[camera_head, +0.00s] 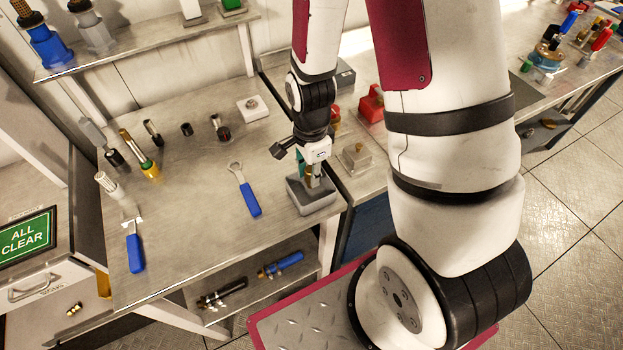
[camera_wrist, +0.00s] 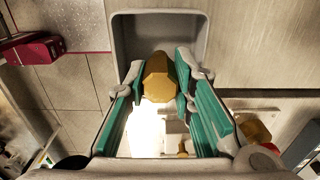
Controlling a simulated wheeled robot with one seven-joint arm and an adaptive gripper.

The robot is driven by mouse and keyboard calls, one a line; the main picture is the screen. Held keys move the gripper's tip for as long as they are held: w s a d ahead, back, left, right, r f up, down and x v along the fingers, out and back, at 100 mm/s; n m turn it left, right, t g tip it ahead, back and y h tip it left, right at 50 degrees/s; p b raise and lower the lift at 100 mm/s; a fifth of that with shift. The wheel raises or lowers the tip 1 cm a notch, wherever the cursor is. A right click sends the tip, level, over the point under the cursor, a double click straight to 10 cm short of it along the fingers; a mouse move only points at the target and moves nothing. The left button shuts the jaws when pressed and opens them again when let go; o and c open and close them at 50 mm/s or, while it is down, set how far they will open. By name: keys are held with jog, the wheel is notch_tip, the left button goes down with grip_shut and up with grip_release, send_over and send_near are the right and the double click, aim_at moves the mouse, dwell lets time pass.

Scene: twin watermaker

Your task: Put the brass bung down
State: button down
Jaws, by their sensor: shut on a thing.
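The brass bung (camera_wrist: 160,78) is a faceted, golden piece between the green-lined fingers of my gripper (camera_wrist: 161,84), which is shut on it. In the head view my gripper (camera_head: 314,176) points down at the front right corner of the steel bench (camera_head: 190,220). It is over a grey open tray (camera_head: 313,208). In the wrist view the tray (camera_wrist: 117,40) lies beyond the bung, its walls around the bung's far end. The fingers mostly hide the bung in the head view. I cannot tell whether the bung touches the tray floor.
A blue-handled ring spanner (camera_head: 246,192) lies left of the tray. A pale block with a brass-coloured top (camera_head: 356,157) and a red item (camera_head: 371,104) stand to the right. Several fittings stand at the bench's left and back. Bare bench lies between them and the spanner.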

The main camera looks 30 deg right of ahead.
jog(key=shift+f, duration=1.6)
jog(key=shift+f, duration=0.1)
jog(key=c, duration=1.4)
grip_release()
jog(key=shift+o, duration=0.2)
notch_tip(320, 180, up, 12)
jog(key=shift+r+b, duration=0.1)
jog(key=shift+b, duration=0.25)
jog(key=s+a+r+n+t, duration=0.1)
jog(key=s+r+n+t, duration=0.1)
jog(key=s+r+n, duration=0.3)
jog(key=s+a+r+n+t, duration=0.1)
jog(key=s+r+n+t, duration=0.2)
jog(key=r+n, duration=1)
notch_tip(320, 180, up, 6)
jog(key=shift+s+f+t, duration=0.1)
jog(key=shift+s+t, duration=0.2)
jog(key=shift+s, duration=0.9)
